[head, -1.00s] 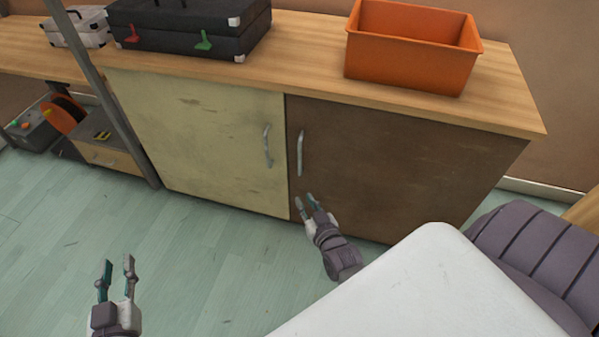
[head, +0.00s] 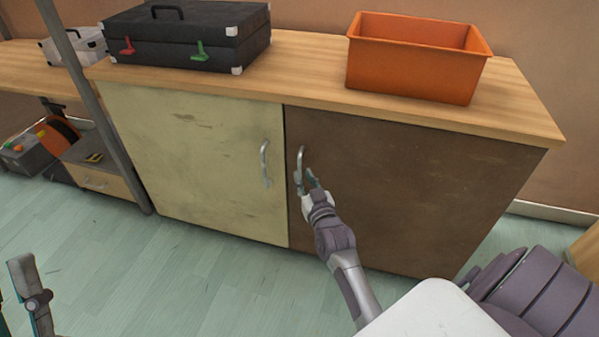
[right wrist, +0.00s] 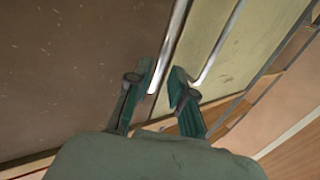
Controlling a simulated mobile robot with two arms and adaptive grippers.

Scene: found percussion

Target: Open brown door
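The brown door (head: 400,190) is the right-hand door of the cabinet and is closed. Its upright silver handle (head: 300,157) is near its left edge. My right gripper (head: 305,178) is at the lower part of this handle. In the right wrist view, the handle (right wrist: 171,45) runs down between the two parted fingertips (right wrist: 162,75), and the fingers do not look closed on it. My left gripper (head: 18,290) is at the lower left edge of the head view, partly cut off, with its fingers apart and empty.
The cream door (head: 195,160) beside it is closed and has its own handle (head: 265,163). A black case (head: 185,35) and an orange bin (head: 415,65) stand on the wooden top (head: 310,75). The floor (head: 170,270) in front is clear.

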